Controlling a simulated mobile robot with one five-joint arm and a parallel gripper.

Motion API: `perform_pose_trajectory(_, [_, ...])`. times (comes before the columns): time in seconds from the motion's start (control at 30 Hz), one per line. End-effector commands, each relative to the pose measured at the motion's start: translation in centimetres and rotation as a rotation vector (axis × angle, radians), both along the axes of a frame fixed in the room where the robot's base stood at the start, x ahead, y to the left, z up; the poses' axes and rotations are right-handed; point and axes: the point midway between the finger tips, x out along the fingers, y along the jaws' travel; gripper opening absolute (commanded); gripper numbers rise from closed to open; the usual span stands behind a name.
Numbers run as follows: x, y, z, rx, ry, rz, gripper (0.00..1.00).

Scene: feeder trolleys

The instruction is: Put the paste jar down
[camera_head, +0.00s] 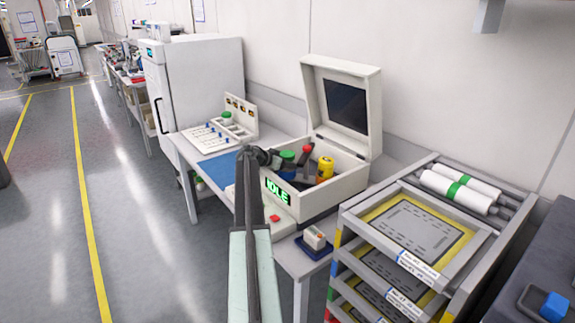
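I also cannot tell whether the jar's base touches the bin floor. Another green-lidded jar (226,118) stands in the white rack on the bench.
A yellow container (325,169) and a red-topped dark item (307,150) are in or over the bin. A blue mat (217,166) lies bare on the bench. A trolley of trays (405,262) stands at right. The floor at left is clear.

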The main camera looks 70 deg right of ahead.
Motion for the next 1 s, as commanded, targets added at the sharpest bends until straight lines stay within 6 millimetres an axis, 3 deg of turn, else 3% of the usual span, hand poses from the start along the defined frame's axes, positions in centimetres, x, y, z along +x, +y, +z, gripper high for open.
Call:
perform_pose_trajectory(0.27, [-0.3,0.4,-1.1,0.012,-0.002,-0.008,0.0])
perform_pose_trajectory(0.3, [-0.4,0.5,-1.2,0.014,-0.003,-0.01,0.68])
perform_pose_trajectory(0.37, [-0.4,0.5,-1.3,0.014,-0.003,-0.009,0.81])
perform_pose_trajectory(0.67, [-0.5,0.6,-1.3,0.015,-0.002,-0.009,0.81])
perform_pose_trajectory(0.8, [-0.5,0.6,0.4,0.014,-0.001,-0.01,0.81])
perform_pose_trajectory(1.0, [1.4,4.7,3.2,0.011,-0.002,-0.006,0.81])
